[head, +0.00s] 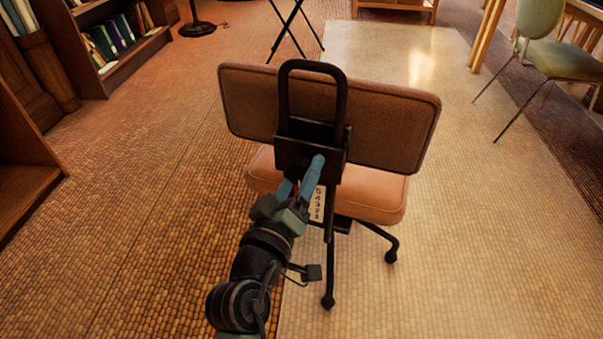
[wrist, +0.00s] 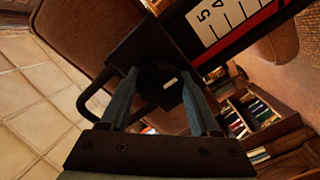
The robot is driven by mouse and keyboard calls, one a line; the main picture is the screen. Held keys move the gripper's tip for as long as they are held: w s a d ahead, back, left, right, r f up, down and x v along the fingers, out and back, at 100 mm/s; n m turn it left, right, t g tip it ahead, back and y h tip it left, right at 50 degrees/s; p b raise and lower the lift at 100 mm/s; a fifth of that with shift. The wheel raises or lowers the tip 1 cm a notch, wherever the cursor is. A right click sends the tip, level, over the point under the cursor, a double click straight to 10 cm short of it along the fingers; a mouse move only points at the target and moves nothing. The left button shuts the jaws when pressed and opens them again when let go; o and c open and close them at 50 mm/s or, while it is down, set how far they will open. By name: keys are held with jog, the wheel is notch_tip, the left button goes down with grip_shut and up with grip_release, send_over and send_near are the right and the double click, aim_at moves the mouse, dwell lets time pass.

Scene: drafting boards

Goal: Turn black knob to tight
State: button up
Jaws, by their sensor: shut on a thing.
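The black knob (wrist: 158,88) shows in the wrist view on a dark bracket plate, with a short white mark on its face. My gripper (wrist: 160,74) has its blue fingers on either side of the knob and is shut on it. In the head view my gripper (head: 303,174) is at the back of the brown office chair (head: 390,125), at the lower part of the black bracket (head: 311,158). The knob is hidden there by the fingers. A white numbered scale (wrist: 222,18) with a red edge is beside the knob; it also shows in the head view (head: 317,204).
A black loop handle (head: 313,66) rises above the bracket. Chair legs with casters (head: 391,256) stand on the tiled floor. A bookshelf (head: 112,50) is at the left, and a green chair (head: 541,62) at the right. Open floor (head: 130,230) lies to the left.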

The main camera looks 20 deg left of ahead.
jog(key=o, duration=1.4)
jog(key=shift+c, duration=0.2)
jog(key=shift+s, duration=0.1)
jog(key=s+p, duration=0.1)
jog(key=s, duration=1.1)
jog(key=shift+s+d, duration=0.35)
jog(key=shift+s, duration=0.05)
jog(key=w+d+r+m+t+h+p, duration=0.1)
jog(key=w+d+r+m+t+p, duration=0.2)
jog(key=r, duration=0.8)
jog(key=w+d+r+m+p, duration=0.15)
jog(key=d+r, duration=0.25)
jog(key=r, duration=0.7)
jog(key=w+d+r+m+t+h+p, duration=0.1)
jog(key=w+d+r+m+t+p, duration=0.2)
jog(key=r, duration=0.8)
jog(key=s+d+r+m+t+y+p, duration=0.1)
jog(key=s+d+r+t+p, duration=0.15)
jog(key=r, duration=0.75)
jog(key=s+d+r+m+t+p, duration=0.1)
jog(key=s+d+r, duration=0.25)
jog(key=r, duration=0.65)
notch_tip(320, 180, up, 36)
jog(key=p, duration=3.5)
jog(key=shift+s+a+f, duration=0.2)
jog(key=shift+s+a, duration=0.1)
jog(key=shift+a, duration=0.05)
